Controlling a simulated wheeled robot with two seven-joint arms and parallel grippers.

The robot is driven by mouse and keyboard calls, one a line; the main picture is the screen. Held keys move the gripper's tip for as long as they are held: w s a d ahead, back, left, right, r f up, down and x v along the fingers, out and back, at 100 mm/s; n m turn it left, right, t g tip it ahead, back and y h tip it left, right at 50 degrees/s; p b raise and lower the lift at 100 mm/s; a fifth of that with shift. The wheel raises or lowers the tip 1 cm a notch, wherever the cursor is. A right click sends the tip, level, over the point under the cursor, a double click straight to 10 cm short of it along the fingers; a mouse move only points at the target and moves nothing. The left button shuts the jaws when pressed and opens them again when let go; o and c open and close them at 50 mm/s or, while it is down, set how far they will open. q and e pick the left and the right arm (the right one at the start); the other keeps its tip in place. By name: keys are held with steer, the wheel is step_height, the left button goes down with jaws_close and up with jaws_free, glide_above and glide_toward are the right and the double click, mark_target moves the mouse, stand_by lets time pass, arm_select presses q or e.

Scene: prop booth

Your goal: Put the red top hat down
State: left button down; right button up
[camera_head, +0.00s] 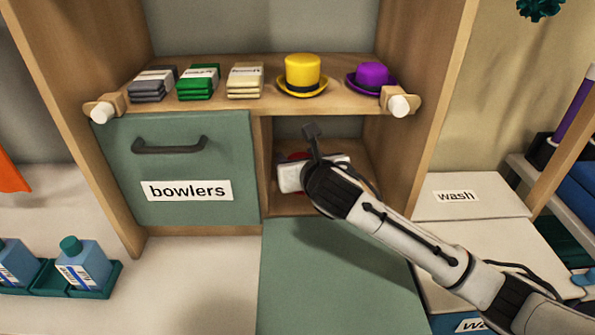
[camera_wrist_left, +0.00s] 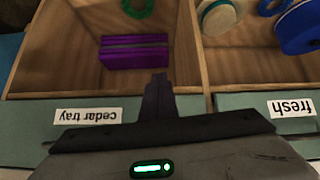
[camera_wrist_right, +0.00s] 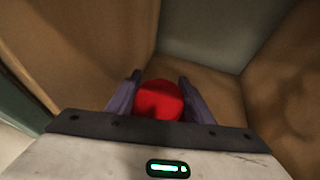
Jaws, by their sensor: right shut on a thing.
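The red top hat (camera_wrist_right: 160,100) is between the two fingers of my right gripper (camera_wrist_right: 158,95) in the right wrist view. The gripper is shut on it. In the head view my right gripper (camera_head: 300,166) reaches into the open wooden compartment (camera_head: 345,205) under the shelf, and only a sliver of the red hat (camera_head: 298,156) shows behind it. Whether the hat touches the compartment floor is hidden. My left gripper (camera_wrist_left: 160,95) shows only in the left wrist view, with its fingers together and nothing between them, over the edge of the cedar tray (camera_wrist_left: 75,85).
A yellow hat (camera_head: 302,75), a purple hat (camera_head: 371,78) and folded stacks (camera_head: 198,82) stand on the shelf above. The green bowlers door (camera_head: 190,195) is shut on the left. A green panel (camera_head: 340,290) lies below the compartment. A wash box (camera_head: 470,195) stands right.

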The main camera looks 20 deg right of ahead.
step_height(320, 180, down, 4)
steer(key=shift+r, duration=0.25)
steer(key=shift+w+f, duration=0.15)
steer(key=shift+f, duration=0.05)
steer(key=shift+f, duration=0.1)
steer(key=o, duration=1)
steer(key=v, duration=1.2)
steer(key=shift+d+p, duration=0.1)
steer(key=shift+p, duration=0.25)
